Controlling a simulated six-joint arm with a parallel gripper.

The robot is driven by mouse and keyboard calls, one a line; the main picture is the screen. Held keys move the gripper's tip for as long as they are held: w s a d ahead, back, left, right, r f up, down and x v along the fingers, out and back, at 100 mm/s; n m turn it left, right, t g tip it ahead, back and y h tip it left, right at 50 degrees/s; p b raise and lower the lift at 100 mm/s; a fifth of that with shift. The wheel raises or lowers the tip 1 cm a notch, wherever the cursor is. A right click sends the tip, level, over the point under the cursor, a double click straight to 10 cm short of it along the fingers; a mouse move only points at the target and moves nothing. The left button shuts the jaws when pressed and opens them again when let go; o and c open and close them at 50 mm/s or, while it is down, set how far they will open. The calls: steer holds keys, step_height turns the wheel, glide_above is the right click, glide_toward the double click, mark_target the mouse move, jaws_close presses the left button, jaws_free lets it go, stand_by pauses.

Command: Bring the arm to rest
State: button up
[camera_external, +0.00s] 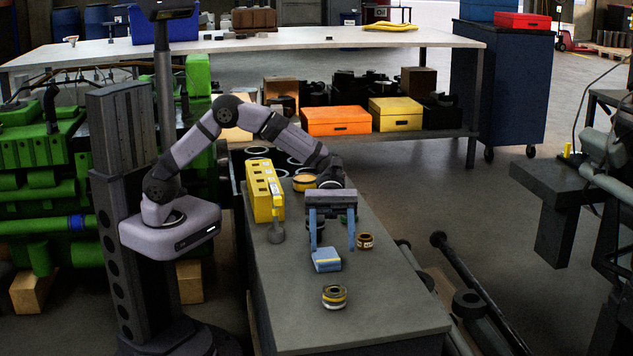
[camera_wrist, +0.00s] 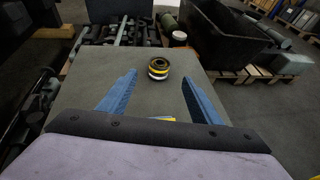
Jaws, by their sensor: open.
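My gripper (camera_external: 331,238) has two blue fingers spread wide apart, with nothing between them. In the external view it hangs over the middle of the grey workbench top (camera_external: 385,290). A blue block with a yellow stripe (camera_external: 326,260) lies on the bench just in front of the fingers. In the wrist view the gripper (camera_wrist: 158,98) is open over the bench, and a sliver of yellow shows at the palm's edge. A roll with yellow and white bands (camera_external: 334,297) stands near the bench's front end; it also shows beyond the fingertips in the wrist view (camera_wrist: 158,68).
A yellow case (camera_external: 262,190) stands on the bench, left of my gripper. A small brown ring (camera_external: 365,241) lies right of the fingers. Dark shafts (camera_external: 470,275) lie along the bench's right side. The green engine (camera_external: 40,160) is at the left.

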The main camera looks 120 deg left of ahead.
stand_by(0.4)
